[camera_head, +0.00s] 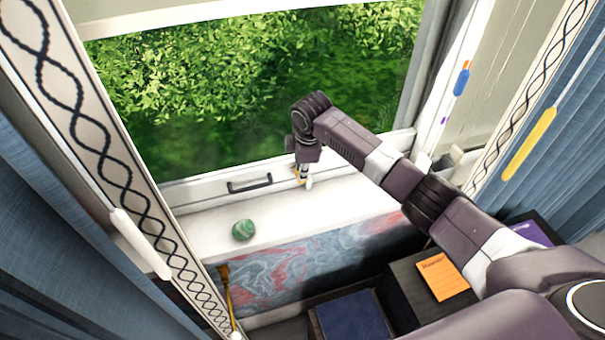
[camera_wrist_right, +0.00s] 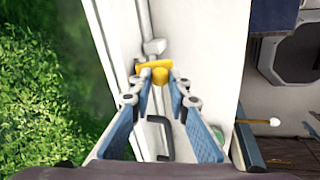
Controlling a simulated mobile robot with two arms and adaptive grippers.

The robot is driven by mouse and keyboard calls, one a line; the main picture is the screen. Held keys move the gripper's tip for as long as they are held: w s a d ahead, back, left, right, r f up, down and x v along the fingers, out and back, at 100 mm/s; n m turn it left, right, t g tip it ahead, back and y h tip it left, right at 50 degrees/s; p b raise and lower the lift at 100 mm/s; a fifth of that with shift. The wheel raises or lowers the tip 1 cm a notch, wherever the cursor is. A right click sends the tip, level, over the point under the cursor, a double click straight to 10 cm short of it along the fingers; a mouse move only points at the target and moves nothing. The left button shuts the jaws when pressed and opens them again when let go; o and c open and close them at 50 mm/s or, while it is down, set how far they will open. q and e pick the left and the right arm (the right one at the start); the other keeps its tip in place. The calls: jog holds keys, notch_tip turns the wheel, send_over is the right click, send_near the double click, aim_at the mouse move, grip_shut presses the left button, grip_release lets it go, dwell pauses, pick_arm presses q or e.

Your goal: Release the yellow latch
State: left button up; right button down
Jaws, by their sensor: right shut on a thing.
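The yellow latch (camera_wrist_right: 160,76) is on the white window frame, with a bar across the top and a round knob below it. My right gripper (camera_wrist_right: 160,78) has its fingertips at the two sides of the knob and is shut on it. In the head view my right gripper (camera_head: 304,180) reaches down to the lower window frame, just right of a dark handle (camera_head: 249,183). Only a small bit of the latch (camera_head: 297,172) shows there, beside the fingers. My left gripper is in neither view.
A green marbled ball (camera_head: 243,230) rests on the white sill (camera_head: 345,213), left of my gripper. A brush (camera_head: 227,285) stands at the sill's lower left. A blue book (camera_head: 352,318) and an orange notepad (camera_head: 443,277) lie below. Curtains flank the window.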

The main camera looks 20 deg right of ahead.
jog(key=shift+w+r+g, duration=0.15)
jog(key=shift+w+g, duration=0.1)
jog(key=shift+g, duration=0.25)
jog(key=shift+r+g+b, duration=0.1)
jog(key=shift+g+b, duration=0.2)
jog(key=c, duration=1.8)
grip_release()
jog(key=shift+w, duration=0.1)
jog(key=r, duration=0.4)
jog(key=s+r, duration=0.1)
jog(key=r, duration=0.7)
jog(key=shift+s, duration=0.2)
jog(key=shift+f, duration=0.1)
